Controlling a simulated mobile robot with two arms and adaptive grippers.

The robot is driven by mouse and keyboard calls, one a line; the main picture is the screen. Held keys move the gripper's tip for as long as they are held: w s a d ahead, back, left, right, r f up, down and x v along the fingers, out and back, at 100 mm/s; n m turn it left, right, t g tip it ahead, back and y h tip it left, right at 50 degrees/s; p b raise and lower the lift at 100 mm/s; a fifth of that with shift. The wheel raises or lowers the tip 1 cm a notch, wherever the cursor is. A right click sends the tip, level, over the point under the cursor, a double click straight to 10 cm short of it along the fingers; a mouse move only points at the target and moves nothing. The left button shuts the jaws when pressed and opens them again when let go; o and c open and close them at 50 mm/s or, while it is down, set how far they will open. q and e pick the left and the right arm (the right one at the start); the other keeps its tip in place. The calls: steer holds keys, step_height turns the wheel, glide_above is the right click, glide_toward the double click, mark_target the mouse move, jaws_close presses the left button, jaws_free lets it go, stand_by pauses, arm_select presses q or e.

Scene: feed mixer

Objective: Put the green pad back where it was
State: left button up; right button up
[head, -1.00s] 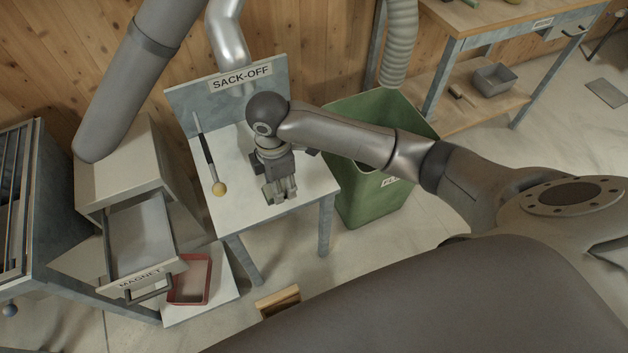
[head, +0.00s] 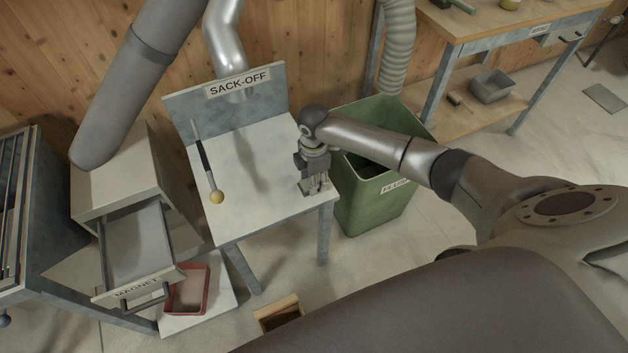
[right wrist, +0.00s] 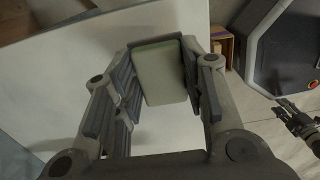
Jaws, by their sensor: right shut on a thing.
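The green pad (right wrist: 163,72) is a pale green block between the fingers of my right gripper in the right wrist view. My right gripper (head: 313,187) is shut on it, over the right edge of the white sack-off table (head: 250,190). In the head view I cannot make out the pad clearly at the fingertips. I cannot tell whether the pad touches the tabletop. What looks like my left gripper (right wrist: 290,108) shows at the right edge of the right wrist view, away from the table; its jaws are unclear.
A green bin (head: 375,205) stands right of the table. An open magnet drawer (head: 137,245) and a red tray (head: 187,290) are at left. The table's middle is clear.

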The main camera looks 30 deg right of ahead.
steer(key=shift+f, duration=0.5)
steer(key=o, duration=1)
steer(key=shift+f, duration=0.15)
step_height(320, 180, up, 12)
steer(key=shift+r+p, duration=0.2)
steer(key=shift+p, duration=0.4)
